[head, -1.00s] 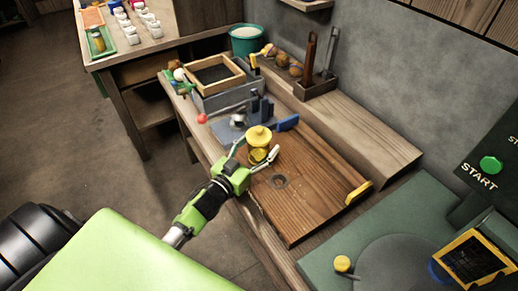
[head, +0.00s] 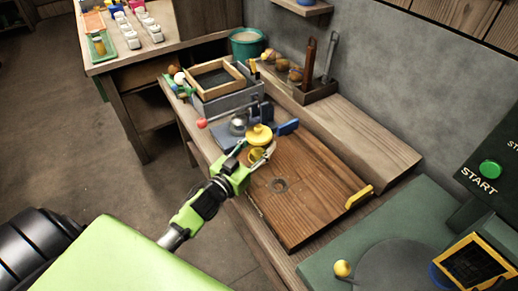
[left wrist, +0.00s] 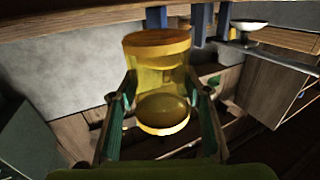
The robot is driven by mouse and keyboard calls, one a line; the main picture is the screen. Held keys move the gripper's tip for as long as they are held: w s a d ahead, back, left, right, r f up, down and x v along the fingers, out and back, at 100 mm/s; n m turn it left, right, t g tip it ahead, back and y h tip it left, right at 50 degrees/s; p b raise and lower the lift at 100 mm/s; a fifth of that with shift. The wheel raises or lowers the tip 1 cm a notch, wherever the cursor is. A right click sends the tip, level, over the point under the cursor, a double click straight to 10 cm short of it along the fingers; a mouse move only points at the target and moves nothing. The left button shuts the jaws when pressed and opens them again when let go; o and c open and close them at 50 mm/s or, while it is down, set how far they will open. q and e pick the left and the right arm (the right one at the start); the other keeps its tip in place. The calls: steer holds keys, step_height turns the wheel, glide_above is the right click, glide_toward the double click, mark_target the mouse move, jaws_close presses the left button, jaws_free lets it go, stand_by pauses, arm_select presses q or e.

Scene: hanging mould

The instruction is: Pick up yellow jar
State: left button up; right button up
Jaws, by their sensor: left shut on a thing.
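The yellow jar (head: 259,135) is at the left end of the wooden board in the head view, between the fingers of my left gripper (head: 258,155). In the left wrist view the jar (left wrist: 160,85) is see-through yellow with an orange-yellow lid, and it stands upright between the two green-backed fingers of my left gripper (left wrist: 158,108). The fingers are shut on its sides. I cannot tell whether its bottom touches the board. My right gripper is not in view.
A green machine top (head: 400,225) is at right.

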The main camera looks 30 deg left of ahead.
arm_select(q)
steer(key=s+a+r+p, duration=0.5)
steer(key=s+a+r, duration=0.1)
steer(key=r, duration=0.3)
steer(key=s+a+r+p, duration=0.6)
steer(key=s+r, duration=0.3)
steer(key=shift+s+a+r, duration=0.25)
steer(key=shift+s+r, duration=0.05)
steer(key=shift+r, duration=0.1)
steer(key=shift+p, duration=0.3)
step_height(320, 180, up, 7)
steer(key=p, duration=0.8)
